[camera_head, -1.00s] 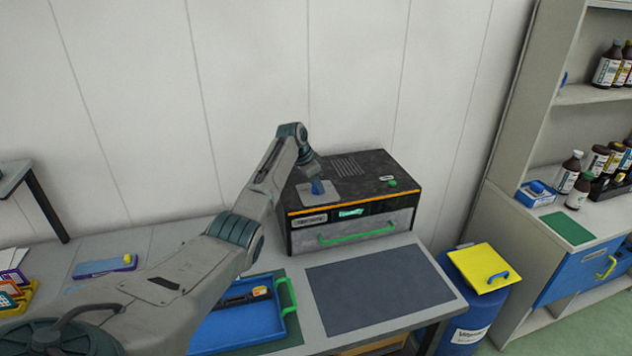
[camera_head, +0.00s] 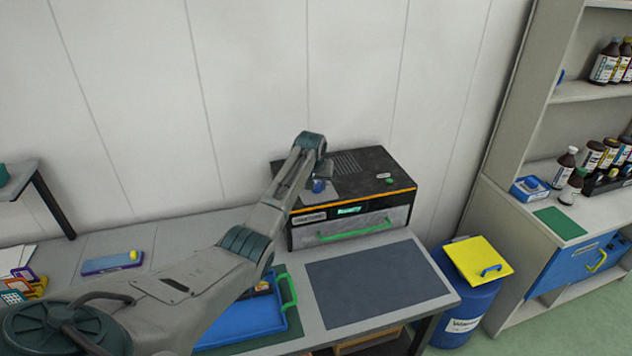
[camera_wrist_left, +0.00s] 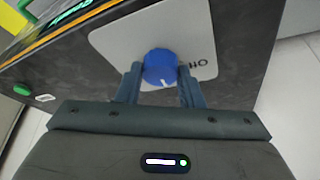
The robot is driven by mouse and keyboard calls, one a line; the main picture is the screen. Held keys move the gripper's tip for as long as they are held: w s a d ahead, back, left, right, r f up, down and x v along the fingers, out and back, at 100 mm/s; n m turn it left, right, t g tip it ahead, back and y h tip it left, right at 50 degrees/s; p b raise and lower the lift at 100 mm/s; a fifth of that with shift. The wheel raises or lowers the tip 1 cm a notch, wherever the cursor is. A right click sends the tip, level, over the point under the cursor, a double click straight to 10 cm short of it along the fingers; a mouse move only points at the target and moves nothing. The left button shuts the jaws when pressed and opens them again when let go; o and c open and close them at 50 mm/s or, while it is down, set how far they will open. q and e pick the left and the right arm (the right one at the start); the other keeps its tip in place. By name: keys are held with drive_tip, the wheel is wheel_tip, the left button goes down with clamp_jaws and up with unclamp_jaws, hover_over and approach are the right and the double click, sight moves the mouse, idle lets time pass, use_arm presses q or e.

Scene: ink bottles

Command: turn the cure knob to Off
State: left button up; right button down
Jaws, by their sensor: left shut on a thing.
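The cure knob is a round blue knob (camera_wrist_left: 160,67) on a light grey plate (camera_wrist_left: 110,40) on top of the dark curing box (camera_head: 385,165). In the left wrist view a white pointer mark shows on the knob's lower side, and the word Off is printed to its right. My left gripper (camera_wrist_left: 160,80) has its two fingers on either side of the knob, shut on it. In the head view the knob (camera_head: 319,186) shows just below the gripper. My right gripper is not in view.
The box has a green-lit display (camera_head: 348,211), a green button (camera_head: 389,181) and a drawer with a green handle (camera_head: 355,230). A dark mat (camera_head: 375,282) lies clear in front. A blue tray (camera_head: 240,318) is beside it. A blue bin with a yellow lid (camera_head: 477,260) stands right.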

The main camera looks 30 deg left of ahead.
use_arm(q)
drive_tip(key=n, duration=0.2)
drive_tip(key=n+y, duration=0.1)
drive_tip(key=shift+w+d+r+n, duration=0.1)
drive_tip(key=shift+w+n, duration=0.05)
drive_tip(key=shift+n, duration=0.25)
drive_tip(key=n+g+y+b, duration=0.1)
drive_tip(key=n, duration=0.1)
drive_tip(key=shift+n, duration=0.3)
drive_tip(key=n+g+b, duration=0.1)
drive_tip(key=n+b, duration=0.1)
drive_tip(key=n, duration=0.2)
drive_tip(key=shift+w+g+y+b, duration=0.1)
drive_tip(key=shift+g+y+b, duration=0.3)
drive_tip(key=shift+n+g+b, duration=0.3)
drive_tip(key=shift+n+b, duration=0.45)
drive_tip(key=shift+n, duration=0.15)
drive_tip(key=o, duration=1)
drive_tip(key=shift+d, duration=0.15)
